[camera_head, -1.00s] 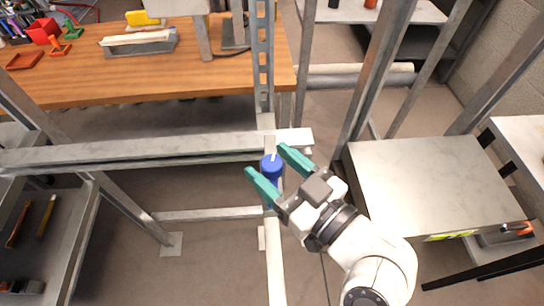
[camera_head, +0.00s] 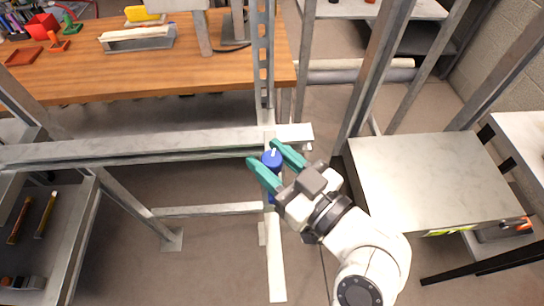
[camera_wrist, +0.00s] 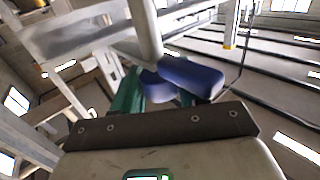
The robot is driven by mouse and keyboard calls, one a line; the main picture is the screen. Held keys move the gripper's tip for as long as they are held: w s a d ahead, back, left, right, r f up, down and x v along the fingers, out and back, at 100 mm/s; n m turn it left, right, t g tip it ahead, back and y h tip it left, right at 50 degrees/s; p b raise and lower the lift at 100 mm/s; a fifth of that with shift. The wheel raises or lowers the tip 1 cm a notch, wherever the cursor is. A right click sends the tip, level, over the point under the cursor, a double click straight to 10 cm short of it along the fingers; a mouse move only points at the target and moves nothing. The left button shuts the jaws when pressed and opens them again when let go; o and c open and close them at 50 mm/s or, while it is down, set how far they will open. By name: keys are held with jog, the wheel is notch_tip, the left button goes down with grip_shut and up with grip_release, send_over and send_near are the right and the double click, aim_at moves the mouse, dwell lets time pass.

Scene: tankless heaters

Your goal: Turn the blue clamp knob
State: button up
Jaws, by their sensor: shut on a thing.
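The blue clamp knob (camera_head: 271,159) sits at the crossing of a horizontal grey beam and an upright post, with a small white mark on its top. My gripper (camera_head: 263,153) has two teal fingers, one on each side of the knob, and is shut on it. In the wrist view the blue knob (camera_wrist: 190,78) lies between the teal fingers (camera_wrist: 155,92), beside a pale round post. The contact faces of the fingers are partly hidden by the knob.
A horizontal grey beam (camera_head: 150,146) runs left from the knob. A wooden workbench (camera_head: 80,82) with tools stands behind. A grey table (camera_head: 430,185) is at right, and a shelf (camera_head: 70,240) with tools at left. Slanted metal posts (camera_head: 375,80) rise beside the arm.

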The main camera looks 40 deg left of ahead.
jog(key=shift+f+b, duration=0.1)
jog(key=shift+b, duration=0.25)
